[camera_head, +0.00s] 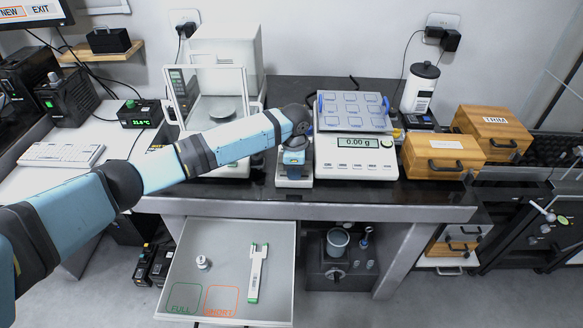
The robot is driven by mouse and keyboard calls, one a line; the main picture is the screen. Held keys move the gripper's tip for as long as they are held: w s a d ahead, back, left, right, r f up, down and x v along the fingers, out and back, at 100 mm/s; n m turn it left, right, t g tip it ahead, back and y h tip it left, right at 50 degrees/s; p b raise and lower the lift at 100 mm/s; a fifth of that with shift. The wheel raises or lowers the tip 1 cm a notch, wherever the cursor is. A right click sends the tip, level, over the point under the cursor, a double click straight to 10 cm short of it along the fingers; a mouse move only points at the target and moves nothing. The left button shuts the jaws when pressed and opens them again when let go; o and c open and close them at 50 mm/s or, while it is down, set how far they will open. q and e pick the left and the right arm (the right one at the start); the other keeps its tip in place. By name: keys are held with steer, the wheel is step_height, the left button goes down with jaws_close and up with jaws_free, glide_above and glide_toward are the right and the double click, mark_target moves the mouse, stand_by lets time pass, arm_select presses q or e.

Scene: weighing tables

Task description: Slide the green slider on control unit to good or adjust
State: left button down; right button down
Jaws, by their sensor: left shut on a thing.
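A small grey-and-white unit (294,182), which I take to be the control unit, stands on the dark bench between the two scales. My left arm reaches in from the left, and its gripper (293,163) is down at the top of this unit. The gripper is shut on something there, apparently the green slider. The slider and its good and adjust marks are hidden by my gripper and wrist. My right gripper is not in view.
A scale (357,169) reading 0.00 g with a blue-and-white tray on top stands close to the right. A glass-sided balance (185,98) stands left, behind my arm. Wooden boxes (443,144) stand further right. A grey tray (222,240) with FULL and SHORT areas is below.

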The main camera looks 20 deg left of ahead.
arm_select(q)
steer(key=shift+w+d+r+p, duration=0.15)
steer(key=shift+d+p, duration=0.1)
steer(key=shift+d, duration=0.4)
steer(key=shift+w+d+p, duration=0.15)
steer(key=shift+d+p, duration=0.1)
steer(key=shift+d, duration=0.35)
steer(key=c, duration=1)
jaws_free()
steer(key=shift+w+d, duration=0.1)
steer(key=shift+d, duration=0.05)
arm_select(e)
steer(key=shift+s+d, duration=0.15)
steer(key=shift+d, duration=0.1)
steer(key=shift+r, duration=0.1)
arm_select(q)
steer(key=shift+r, duration=0.1)
step_height(320, 180, up, 13)
steer(key=shift+r+p, duration=0.2)
steer(key=shift+p, duration=0.2)
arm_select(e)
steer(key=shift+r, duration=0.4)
